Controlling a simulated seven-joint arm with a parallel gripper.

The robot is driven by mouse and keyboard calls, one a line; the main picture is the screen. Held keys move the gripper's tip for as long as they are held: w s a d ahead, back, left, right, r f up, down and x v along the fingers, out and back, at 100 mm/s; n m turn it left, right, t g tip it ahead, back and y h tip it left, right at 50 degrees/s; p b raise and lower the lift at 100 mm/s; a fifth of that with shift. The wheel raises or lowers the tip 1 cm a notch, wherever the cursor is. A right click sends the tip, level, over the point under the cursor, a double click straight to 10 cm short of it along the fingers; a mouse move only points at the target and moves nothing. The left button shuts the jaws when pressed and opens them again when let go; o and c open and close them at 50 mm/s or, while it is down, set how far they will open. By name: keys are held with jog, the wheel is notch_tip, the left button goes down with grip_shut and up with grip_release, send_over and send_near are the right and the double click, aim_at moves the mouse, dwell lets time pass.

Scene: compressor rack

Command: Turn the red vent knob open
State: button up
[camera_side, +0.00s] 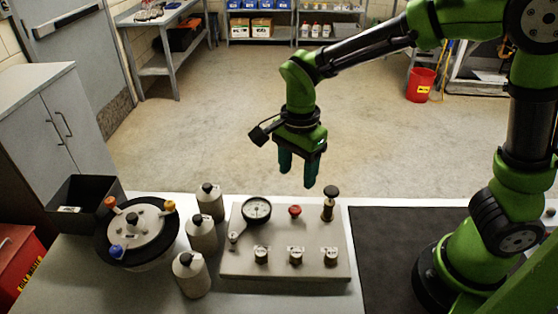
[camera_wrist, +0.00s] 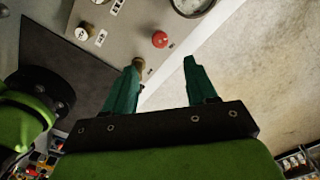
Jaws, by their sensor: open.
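The red vent knob (camera_side: 295,210) sits at the back middle of the grey panel (camera_side: 245,266), between the round gauge (camera_side: 257,209) and a brass fitting with a dark round top (camera_side: 329,203). In the wrist view the red knob (camera_wrist: 160,40) shows beyond my fingertips, with a small label beside it. My gripper (camera_side: 298,182) hangs above and behind the panel's back edge, fingers pointing down. Its two green fingers (camera_wrist: 162,62) are apart with nothing between them. The gripper is clear of the knob. The brass fitting (camera_wrist: 139,64) shows close by the left finger in the wrist view.
Several grey bottles (camera_side: 202,235) and a round device with coloured caps (camera_side: 133,232) stand to the left. A black open bin (camera_side: 85,203) is at the far left. The dark mat (camera_side: 400,250) on the right is bare.

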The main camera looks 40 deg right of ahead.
aim_at(295, 208)
notch_tip(295, 208, down, 10)
jog(key=shift+f, duration=0.25)
jog(key=c, duration=1.1)
jog(key=shift+o, duration=0.2)
